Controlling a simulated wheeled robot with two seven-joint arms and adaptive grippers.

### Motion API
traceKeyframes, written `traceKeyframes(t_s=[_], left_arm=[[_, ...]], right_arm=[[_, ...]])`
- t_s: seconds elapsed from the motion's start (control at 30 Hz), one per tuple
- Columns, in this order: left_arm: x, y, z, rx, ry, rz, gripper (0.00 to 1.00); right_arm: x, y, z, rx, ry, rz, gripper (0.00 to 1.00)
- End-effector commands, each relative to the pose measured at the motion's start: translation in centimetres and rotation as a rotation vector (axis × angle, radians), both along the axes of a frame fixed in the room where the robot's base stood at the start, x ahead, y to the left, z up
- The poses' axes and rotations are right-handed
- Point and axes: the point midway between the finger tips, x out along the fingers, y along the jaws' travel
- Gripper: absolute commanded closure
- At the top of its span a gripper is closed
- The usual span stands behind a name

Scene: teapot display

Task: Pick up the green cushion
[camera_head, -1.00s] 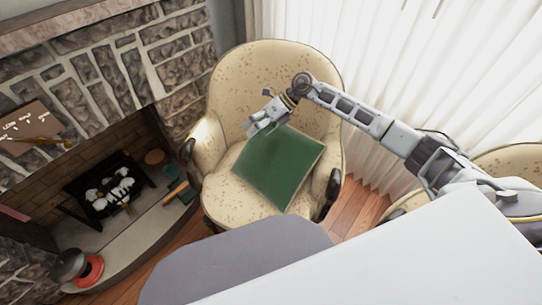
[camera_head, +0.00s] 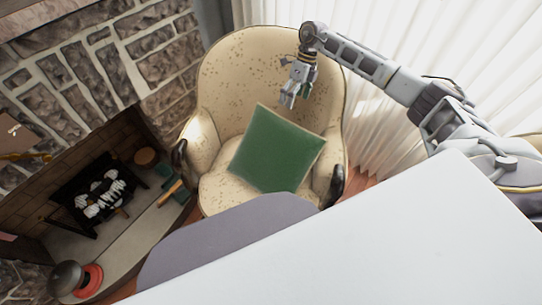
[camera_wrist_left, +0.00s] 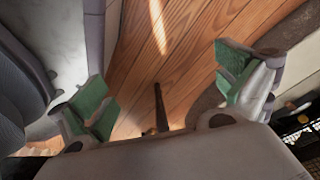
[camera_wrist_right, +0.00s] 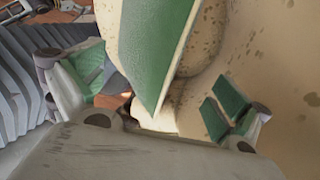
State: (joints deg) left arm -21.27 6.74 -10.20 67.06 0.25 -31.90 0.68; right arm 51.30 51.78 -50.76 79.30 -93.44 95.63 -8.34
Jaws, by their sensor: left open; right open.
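The green cushion (camera_head: 278,150) leans on the seat of a cream speckled armchair (camera_head: 235,75), one corner pointing up. My right gripper (camera_head: 289,101) is open, just above the cushion's upper edge in front of the chair's backrest. In the right wrist view, the cushion (camera_wrist_right: 150,40) shows edge-on, its thin pale border running between the spread green-padded fingers of my right gripper (camera_wrist_right: 157,90). I cannot tell whether they touch it. My left gripper (camera_wrist_left: 167,92) is open and empty over the wooden floor; it is out of the head view.
A white surface (camera_head: 400,240) fills the front right, with a rounded grey-purple top (camera_head: 215,235) before the chair. A stone fireplace (camera_head: 75,75) stands at left. White curtains (camera_head: 420,40) hang behind my right arm. A dark-and-red object (camera_head: 80,280) sits on the hearth.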

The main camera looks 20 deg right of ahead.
Motion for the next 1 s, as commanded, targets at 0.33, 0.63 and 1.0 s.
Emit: traceKeyframes(t_s=[0.33, 0.63, 1.0], left_arm=[[0.2, -0.1, 0.1, -0.001, 0.001, 0.0, 0.0], [0.6, -0.4, 0.4, -0.002, 0.003, -0.001, 0.0], [0.7, -0.8, 0.9, -0.006, 0.007, -0.002, 0.0]], right_arm=[[-0.3, 0.6, -1.6, 0.001, 0.001, 0.001, 0.0], [-0.9, 1.8, -5.3, 0.001, 0.001, 0.001, 0.0], [-1.4, 2.8, -8.0, 0.002, -0.001, 0.0, 0.0]])
